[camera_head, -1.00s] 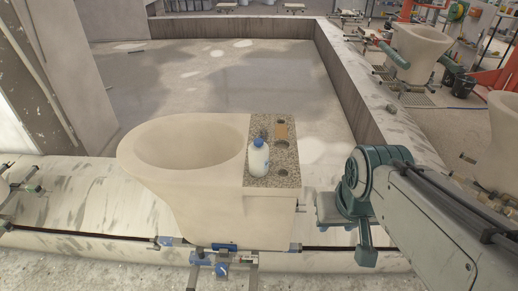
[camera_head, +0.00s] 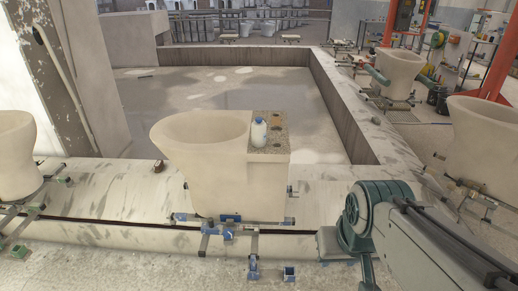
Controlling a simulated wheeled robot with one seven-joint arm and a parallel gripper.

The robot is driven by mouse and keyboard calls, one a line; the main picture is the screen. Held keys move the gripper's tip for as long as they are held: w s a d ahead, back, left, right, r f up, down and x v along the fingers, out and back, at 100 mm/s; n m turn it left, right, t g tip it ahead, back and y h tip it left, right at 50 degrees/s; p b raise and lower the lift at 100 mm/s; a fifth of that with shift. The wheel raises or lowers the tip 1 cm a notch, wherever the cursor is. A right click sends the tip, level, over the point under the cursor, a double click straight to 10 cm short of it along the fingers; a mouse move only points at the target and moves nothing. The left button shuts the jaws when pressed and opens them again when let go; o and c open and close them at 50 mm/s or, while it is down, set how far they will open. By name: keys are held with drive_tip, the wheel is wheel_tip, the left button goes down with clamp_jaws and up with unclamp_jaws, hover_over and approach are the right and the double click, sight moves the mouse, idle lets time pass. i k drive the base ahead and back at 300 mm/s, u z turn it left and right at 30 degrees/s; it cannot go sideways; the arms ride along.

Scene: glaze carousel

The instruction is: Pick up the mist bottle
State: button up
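The mist bottle (camera_head: 258,133) is white with a blue cap. It stands upright on the speckled slab (camera_head: 272,147) at the right end of the beige toilet-shaped ceramic piece (camera_head: 205,165). My gripper (camera_head: 345,258) is at the lower right, in front of and to the right of the ceramic piece, well apart from the bottle. Its fingers are seen from behind and partly cut off by the view, so their opening does not show.
The ceramic piece sits on a blue-and-grey fixture (camera_head: 228,226) on a pale, stained ledge (camera_head: 110,200). Another ceramic piece (camera_head: 16,155) stands at left, and more (camera_head: 398,75) stand at right. A low wall (camera_head: 345,105) encloses the floor behind.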

sight(258, 131)
drive_tip(key=u, duration=1.35)
drive_tip(key=i, duration=1.4)
drive_tip(key=z, duration=0.9)
drive_tip(key=i, duration=0.5)
drive_tip(key=z, duration=0.6)
